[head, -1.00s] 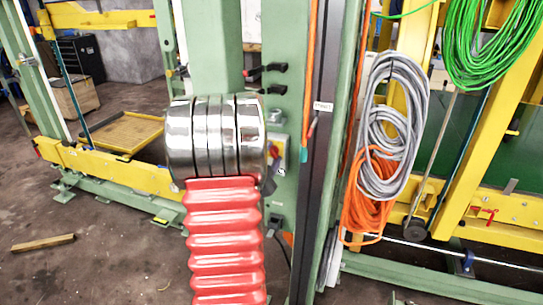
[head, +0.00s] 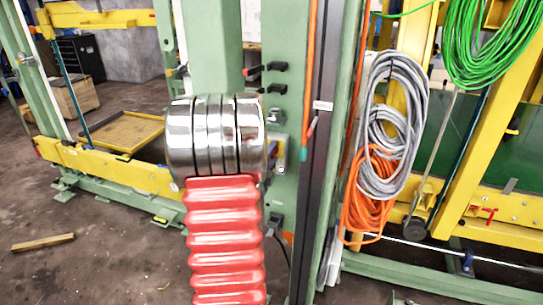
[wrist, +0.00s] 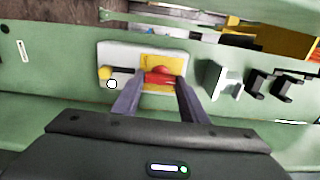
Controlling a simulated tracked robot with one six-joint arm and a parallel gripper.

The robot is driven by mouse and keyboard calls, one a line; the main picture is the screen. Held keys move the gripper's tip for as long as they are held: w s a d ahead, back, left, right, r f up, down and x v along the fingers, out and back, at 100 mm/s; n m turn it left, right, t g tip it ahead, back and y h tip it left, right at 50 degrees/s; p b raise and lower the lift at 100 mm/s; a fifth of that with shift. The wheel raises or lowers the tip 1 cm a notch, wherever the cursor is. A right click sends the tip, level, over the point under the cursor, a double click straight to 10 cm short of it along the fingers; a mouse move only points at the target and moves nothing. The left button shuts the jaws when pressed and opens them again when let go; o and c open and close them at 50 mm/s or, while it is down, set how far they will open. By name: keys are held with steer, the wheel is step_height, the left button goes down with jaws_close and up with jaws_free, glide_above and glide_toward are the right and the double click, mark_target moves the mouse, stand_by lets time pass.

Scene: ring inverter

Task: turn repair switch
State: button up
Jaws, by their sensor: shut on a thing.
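The repair switch is a red knob (wrist: 159,76) on a yellow plate (wrist: 172,60) in a pale grey box (wrist: 110,54) on a green post, in the wrist view. My gripper (wrist: 160,84) has one dark finger on each side of the red knob and is shut on it. The knob's lower part and its exact angle are hard to see. In the head view my silver and red arm covers much of this spot. Only the box's right edge (head: 282,150) shows beside the arm, and the knob and fingertips cannot be made out.
Black handles (head: 277,67) stick out of the green post (head: 280,110) above the box. Grey cable coils (head: 392,125) and orange coils (head: 368,205) hang to the right. A yellow-railed frame stands at left. The floor at lower left is mostly clear, with a wooden plank (head: 43,242).

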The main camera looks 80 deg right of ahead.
steer(key=shift+s+a+f, duration=0.1)
steer(key=shift+s+f, duration=0.05)
steer(key=shift+f, duration=0.15)
steer(key=o, duration=0.8)
steer(key=shift+c, duration=0.2)
steer(key=shift+o, duration=1.4)
steer(key=shift+r, duration=0.15)
